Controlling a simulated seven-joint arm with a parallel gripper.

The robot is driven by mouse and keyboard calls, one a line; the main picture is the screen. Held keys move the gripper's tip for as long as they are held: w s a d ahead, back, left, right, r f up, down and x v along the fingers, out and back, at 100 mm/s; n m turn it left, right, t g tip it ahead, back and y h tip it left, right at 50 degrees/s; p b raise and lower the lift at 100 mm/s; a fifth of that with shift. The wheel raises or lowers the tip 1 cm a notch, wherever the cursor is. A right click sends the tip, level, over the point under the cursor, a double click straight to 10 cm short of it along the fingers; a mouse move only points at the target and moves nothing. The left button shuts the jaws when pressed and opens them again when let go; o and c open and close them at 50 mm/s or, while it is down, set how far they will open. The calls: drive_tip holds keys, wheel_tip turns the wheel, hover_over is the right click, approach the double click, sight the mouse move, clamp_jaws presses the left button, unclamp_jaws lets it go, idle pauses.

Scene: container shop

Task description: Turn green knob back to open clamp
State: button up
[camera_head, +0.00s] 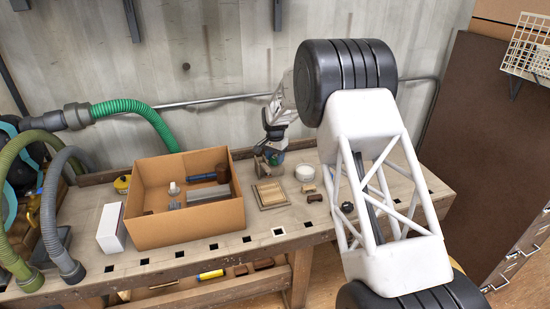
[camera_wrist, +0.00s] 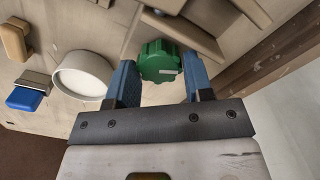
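The green knob (camera_wrist: 161,61), round with a scalloped edge and a small white mark, shows at the top middle of the wrist view. My gripper (camera_wrist: 162,76) has its two blue fingers apart, one on each side of the knob. The gaps are narrow, and I see no clear contact. In the head view my gripper (camera_head: 272,152) points down at the workbench, just over the knob, which is mostly hidden there.
The workbench (camera_head: 255,238) holds an open cardboard box (camera_head: 190,226) at the left, a slatted wooden piece (camera_head: 270,194), a white round container (camera_head: 305,172) and small blocks. Hoses hang at the far left.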

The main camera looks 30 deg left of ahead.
sight(275, 158)
drive_tip(key=o, duration=0.3)
drive_tip(key=shift+o, duration=0.2)
drive_tip(key=shift+s+f+m, duration=0.1)
drive_tip(key=shift+m, duration=0.4)
drive_tip(key=shift+m, duration=1)
wheel_tip(275, 158, up, 8)
drive_tip(key=shift+f, duration=0.1)
drive_tip(key=s+d+r+m, duration=0.1)
drive_tip(key=d+r, duration=0.6)
drive_tip(key=d, duration=0.3)
drive_tip(key=s+d+r+m, duration=0.1)
drive_tip(key=s+d+r, duration=0.1)
drive_tip(key=d+r, duration=0.5)
drive_tip(key=shift+s+d+t, duration=0.15)
drive_tip(key=shift+d+t, duration=0.15)
drive_tip(key=shift+d, duration=1.55)
drive_tip(key=shift+r, duration=0.1)
